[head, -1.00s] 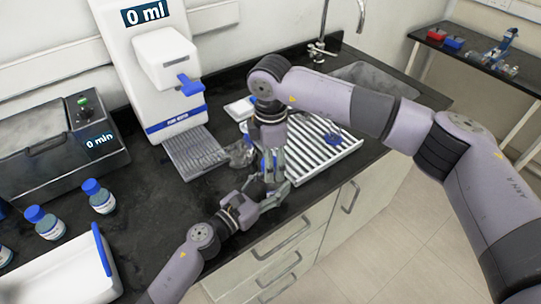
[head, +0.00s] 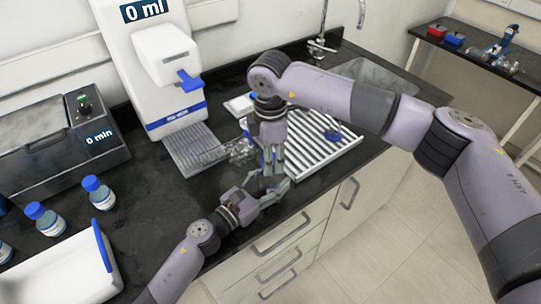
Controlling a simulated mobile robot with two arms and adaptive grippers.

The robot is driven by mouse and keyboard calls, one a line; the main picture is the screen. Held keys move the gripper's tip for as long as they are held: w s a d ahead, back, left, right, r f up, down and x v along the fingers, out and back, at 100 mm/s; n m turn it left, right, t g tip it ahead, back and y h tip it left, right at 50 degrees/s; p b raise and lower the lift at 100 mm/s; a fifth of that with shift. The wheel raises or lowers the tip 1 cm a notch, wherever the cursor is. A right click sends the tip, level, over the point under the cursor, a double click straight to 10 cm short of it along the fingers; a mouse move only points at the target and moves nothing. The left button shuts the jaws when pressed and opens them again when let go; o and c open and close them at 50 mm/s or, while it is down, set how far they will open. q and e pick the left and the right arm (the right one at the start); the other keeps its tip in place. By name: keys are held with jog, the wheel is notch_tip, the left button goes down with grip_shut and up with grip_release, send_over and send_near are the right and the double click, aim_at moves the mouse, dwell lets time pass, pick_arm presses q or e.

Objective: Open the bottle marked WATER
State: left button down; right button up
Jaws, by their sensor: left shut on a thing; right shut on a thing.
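My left gripper (head: 272,190) reaches in from the bottom left. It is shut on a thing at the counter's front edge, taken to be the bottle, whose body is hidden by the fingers. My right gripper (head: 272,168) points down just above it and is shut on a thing. A bit of blue (head: 269,154) shows between its fingers, apparently the bottle's cap. Whether cap and bottle are joined cannot be seen. The WATER marking cannot be read here. Two other blue-capped bottles, one (head: 99,193) and another (head: 44,219), stand upright at the left.
A white dispenser reading 0 ml (head: 160,75) stands behind, with a grey drip grid (head: 190,150). Clear glassware (head: 238,151) and a white ribbed rack (head: 330,150) are close to my grippers. A grey 0 min device (head: 50,145) and white tray (head: 60,275) are left.

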jog(key=n, duration=2.3)
jog(key=shift+r+n, duration=0.1)
jog(key=shift+n, duration=0.2)
jog(key=n, duration=1.8)
jog(key=shift+n, duration=0.3)
jog(key=n, duration=2)
